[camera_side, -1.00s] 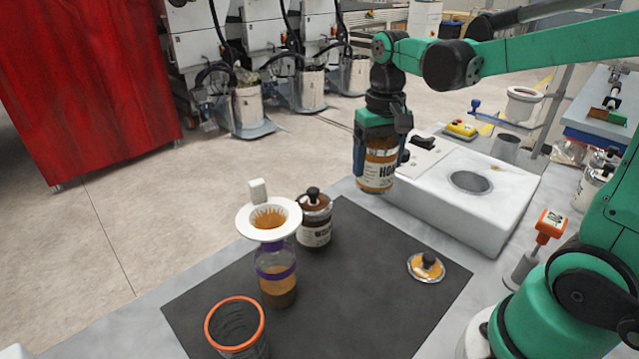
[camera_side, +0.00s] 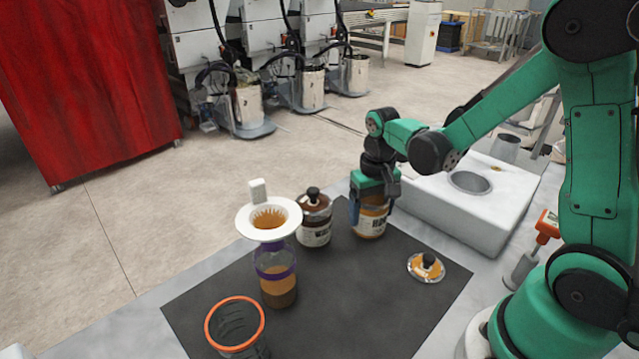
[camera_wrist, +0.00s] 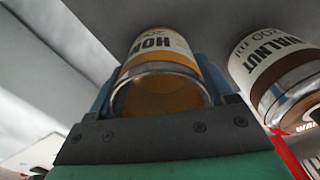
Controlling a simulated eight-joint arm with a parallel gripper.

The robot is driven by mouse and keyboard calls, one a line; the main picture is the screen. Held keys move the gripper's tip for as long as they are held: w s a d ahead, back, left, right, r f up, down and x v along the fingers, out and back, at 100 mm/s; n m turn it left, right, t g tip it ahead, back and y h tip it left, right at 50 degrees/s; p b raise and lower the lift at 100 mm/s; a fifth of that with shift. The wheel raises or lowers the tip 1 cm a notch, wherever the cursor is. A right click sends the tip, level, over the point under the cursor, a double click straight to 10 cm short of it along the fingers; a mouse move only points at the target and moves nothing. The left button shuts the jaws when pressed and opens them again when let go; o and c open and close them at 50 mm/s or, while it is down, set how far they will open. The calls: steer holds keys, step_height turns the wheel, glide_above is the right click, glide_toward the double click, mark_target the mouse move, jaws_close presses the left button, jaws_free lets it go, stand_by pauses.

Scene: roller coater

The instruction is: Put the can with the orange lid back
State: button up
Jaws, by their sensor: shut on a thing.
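The can with the orange-brown contents and a "HON..." label (camera_side: 369,219) is upright at the back corner of the dark mat (camera_side: 350,300). My gripper (camera_side: 372,198) is shut around its upper part from above. I cannot tell whether its base touches the mat. The wrist view shows the can (camera_wrist: 160,75) between my fingers, its open metal-rimmed mouth facing the camera. A round orange lid with a black knob (camera_side: 427,267) lies apart on the mat, to the right and nearer the side camera.
A brown can labelled "WALNUT" (camera_side: 314,222), with a black-knobbed lid, stands close on the left; it also shows in the wrist view (camera_wrist: 275,75). A bottle (camera_side: 276,275) with a white funnel and an orange-rimmed mesh cup (camera_side: 236,325) stand farther left. A white machine (camera_side: 470,200) is at right.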

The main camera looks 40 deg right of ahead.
steer(key=shift+f, duration=0.15)
steer(key=o, duration=1.4)
steer(key=shift+c, duration=0.2)
step_height(320, 180, up, 12)
steer(key=s+a+f+n+t, duration=0.1)
steer(key=s+a+n+t, duration=0.2)
steer(key=a+t, duration=0.4)
steer(key=shift+s+n, duration=0.3)
steer(key=shift+n, duration=0.5)
steer(key=shift+a, duration=0.1)
